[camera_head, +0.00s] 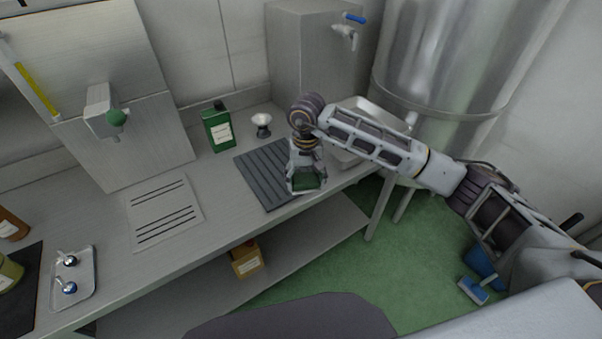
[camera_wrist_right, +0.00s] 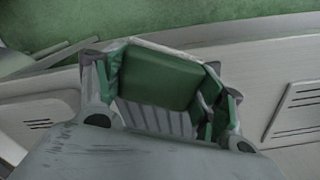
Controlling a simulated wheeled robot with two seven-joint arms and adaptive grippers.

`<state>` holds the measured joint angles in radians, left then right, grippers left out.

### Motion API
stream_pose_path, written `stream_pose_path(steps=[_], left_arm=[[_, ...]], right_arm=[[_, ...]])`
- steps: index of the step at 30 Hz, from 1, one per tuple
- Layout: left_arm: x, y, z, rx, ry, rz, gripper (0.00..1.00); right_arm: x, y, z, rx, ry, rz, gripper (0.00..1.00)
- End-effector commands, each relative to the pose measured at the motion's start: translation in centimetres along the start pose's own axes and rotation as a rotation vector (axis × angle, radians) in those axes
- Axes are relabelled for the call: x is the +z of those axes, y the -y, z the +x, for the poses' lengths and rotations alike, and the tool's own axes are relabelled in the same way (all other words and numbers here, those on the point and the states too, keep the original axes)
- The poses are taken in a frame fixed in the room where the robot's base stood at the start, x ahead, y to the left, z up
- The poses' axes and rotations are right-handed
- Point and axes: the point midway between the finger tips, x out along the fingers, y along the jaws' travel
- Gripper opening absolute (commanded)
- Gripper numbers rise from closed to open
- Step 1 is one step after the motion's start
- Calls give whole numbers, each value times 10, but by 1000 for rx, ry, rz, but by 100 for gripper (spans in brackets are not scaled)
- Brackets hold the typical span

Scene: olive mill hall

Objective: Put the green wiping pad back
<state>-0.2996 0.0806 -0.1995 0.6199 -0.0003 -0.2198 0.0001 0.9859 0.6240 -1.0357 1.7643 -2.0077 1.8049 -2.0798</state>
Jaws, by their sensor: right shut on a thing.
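My right gripper (camera_head: 306,186) points down over the front right part of a dark grey ribbed mat (camera_head: 258,178) on the steel counter. It is shut on the green wiping pad (camera_head: 308,181). In the right wrist view the green pad (camera_wrist_right: 160,78) lies between the two fingers (camera_wrist_right: 168,95), with the mat's ribs (camera_wrist_right: 150,116) showing beside it. I cannot tell whether the pad touches the mat. My left gripper is not in view.

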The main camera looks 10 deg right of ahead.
Motion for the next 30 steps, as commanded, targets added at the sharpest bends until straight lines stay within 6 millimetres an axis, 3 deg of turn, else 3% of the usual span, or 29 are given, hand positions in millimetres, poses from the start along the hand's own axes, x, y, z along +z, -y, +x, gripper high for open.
stream_pose_path(steps=[30], left_arm=[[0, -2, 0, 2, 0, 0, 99]], right_arm=[[6, -9, -15, -1, 1, 817, 50]])
